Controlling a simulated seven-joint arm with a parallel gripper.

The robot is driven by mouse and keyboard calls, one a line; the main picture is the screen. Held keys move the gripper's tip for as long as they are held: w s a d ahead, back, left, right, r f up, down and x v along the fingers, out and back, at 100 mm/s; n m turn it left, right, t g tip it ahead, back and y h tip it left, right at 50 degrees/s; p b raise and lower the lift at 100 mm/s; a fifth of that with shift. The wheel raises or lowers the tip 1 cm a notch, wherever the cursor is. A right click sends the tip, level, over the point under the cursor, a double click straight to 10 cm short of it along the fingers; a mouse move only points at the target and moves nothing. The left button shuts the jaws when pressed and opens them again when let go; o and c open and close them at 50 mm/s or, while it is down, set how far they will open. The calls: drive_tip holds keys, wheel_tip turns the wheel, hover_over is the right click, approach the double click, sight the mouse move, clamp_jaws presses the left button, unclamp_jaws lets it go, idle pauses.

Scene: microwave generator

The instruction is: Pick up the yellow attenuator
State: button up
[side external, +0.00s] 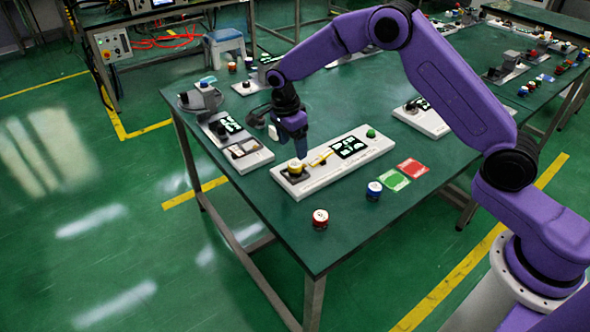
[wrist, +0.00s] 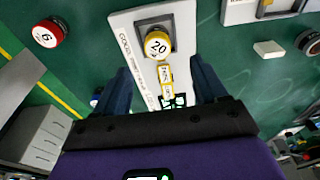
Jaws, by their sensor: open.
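The yellow attenuator (side external: 296,166) is a short round piece with a white top. It sits upright on the dark socket at the left end of a white panel (side external: 318,183). In the wrist view the yellow attenuator (wrist: 158,44) shows the number 20, near the top middle. My gripper (side external: 298,133) is open and empty, above the attenuator and apart from it. In the wrist view the two dark fingers of my gripper (wrist: 160,64) are spread, and the attenuator lies between and just beyond their tips.
A red-ringed attenuator (side external: 320,219) and a blue one (side external: 374,191) stand on the green table near its front edge. Red (side external: 412,168) and green (side external: 394,180) cards lie right of the panel. Another device (side external: 244,152) lies to the left. The panel has a green knob (side external: 371,133).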

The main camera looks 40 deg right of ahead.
sight(295, 163)
drive_tip(key=shift+s+d+f, duration=0.1)
drive_tip(key=shift+d+f, duration=0.05)
drive_tip(key=shift+f, duration=1.5)
drive_tip(key=shift+s+d+f, duration=0.1)
drive_tip(key=shift+f, duration=1.55)
clamp_jaws()
drive_tip(key=shift+w+r, duration=0.1)
